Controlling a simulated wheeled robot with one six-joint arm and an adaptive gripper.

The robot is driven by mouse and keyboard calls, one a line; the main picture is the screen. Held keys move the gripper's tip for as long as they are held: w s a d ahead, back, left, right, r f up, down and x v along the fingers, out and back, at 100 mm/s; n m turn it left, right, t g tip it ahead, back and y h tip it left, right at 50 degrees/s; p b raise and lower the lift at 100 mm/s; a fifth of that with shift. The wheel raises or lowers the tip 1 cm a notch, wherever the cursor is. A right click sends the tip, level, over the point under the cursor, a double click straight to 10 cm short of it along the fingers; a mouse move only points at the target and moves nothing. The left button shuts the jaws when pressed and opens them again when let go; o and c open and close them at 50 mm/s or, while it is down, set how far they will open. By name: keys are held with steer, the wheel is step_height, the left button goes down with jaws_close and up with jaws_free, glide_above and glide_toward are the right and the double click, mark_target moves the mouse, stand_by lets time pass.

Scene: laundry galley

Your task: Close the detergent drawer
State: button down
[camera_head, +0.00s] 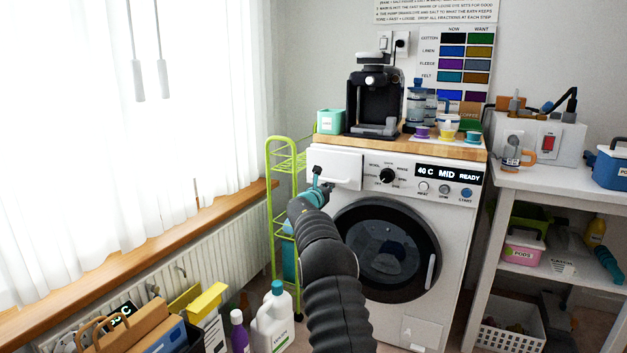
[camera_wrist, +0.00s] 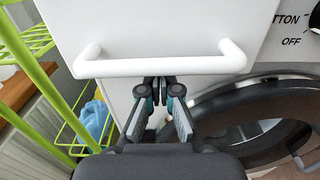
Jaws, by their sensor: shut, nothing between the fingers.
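The detergent drawer (camera_head: 340,165) is the white front at the upper left of the white washing machine (camera_head: 436,222). It seems to stand out a little from the machine; how far I cannot tell. In the wrist view, the drawer front (camera_wrist: 178,25) fills the top, with a white bar handle (camera_wrist: 160,67) across it. My gripper (camera_head: 319,176) is in front of the drawer, at its left part in the head view. In the wrist view, my gripper (camera_wrist: 158,88) is shut and empty, its tips just below the handle's middle. Whether they touch the drawer is unclear.
A green wire rack (camera_head: 270,190) stands close to the left of the machine. The dial (camera_head: 387,176) is right of the drawer; the round door (camera_head: 390,250) is below. A coffee maker (camera_head: 375,98) stands on the wooden top. Bottles (camera_head: 272,318) stand on the floor.

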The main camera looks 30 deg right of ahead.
steer(key=shift+p+x, duration=0.85)
steer(key=shift+x, duration=0.55)
steer(key=b+v, duration=0.9)
steer(key=b, duration=0.1)
stand_by(0.4)
